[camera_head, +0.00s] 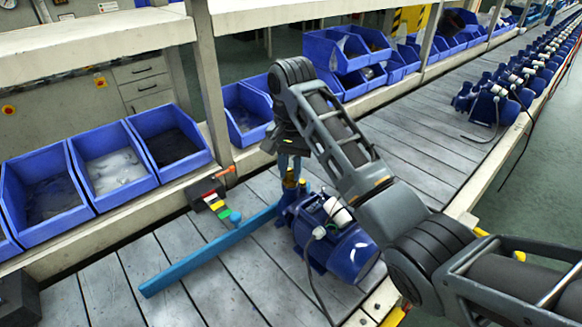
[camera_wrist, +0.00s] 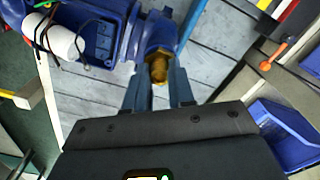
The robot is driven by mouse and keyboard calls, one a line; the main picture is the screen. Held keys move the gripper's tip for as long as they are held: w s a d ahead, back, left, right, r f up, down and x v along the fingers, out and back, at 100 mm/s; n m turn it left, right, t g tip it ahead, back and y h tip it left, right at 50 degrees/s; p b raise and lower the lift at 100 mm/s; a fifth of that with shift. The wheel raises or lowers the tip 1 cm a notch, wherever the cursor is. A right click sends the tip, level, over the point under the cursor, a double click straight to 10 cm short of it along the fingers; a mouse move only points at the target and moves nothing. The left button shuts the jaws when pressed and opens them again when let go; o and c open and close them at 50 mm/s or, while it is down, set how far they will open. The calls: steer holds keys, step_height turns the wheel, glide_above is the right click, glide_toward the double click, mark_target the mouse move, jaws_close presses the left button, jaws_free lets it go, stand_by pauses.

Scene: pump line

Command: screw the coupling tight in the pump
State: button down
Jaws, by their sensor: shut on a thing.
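The blue pump (camera_head: 336,240) stands on the slatted line, and its body also shows at the upper left of the wrist view (camera_wrist: 104,42). The brass-coloured coupling (camera_head: 291,180) sits upright at the pump's port; in the wrist view the coupling (camera_wrist: 158,68) is at the mouth of the blue flange. My gripper (camera_head: 290,168) is above the port, pointing down, with its fingers on the coupling. In the wrist view the fingers (camera_wrist: 160,85) stand either side of it. How deep the coupling sits in the port cannot be told.
A long blue bar (camera_head: 205,252) lies on the slats left of the pump. A holder with coloured pieces (camera_head: 215,203) stands near the back edge. Blue bins (camera_head: 108,165) line the shelf behind. More pumps (camera_head: 490,100) stand farther down the line.

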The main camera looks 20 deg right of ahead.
steer(key=m, duration=0.2)
steer(key=shift+m, duration=0.4)
steer(key=shift+m, duration=0.9)
steer(key=c, duration=1)
jaws_free()
steer(key=shift+n, duration=1.8)
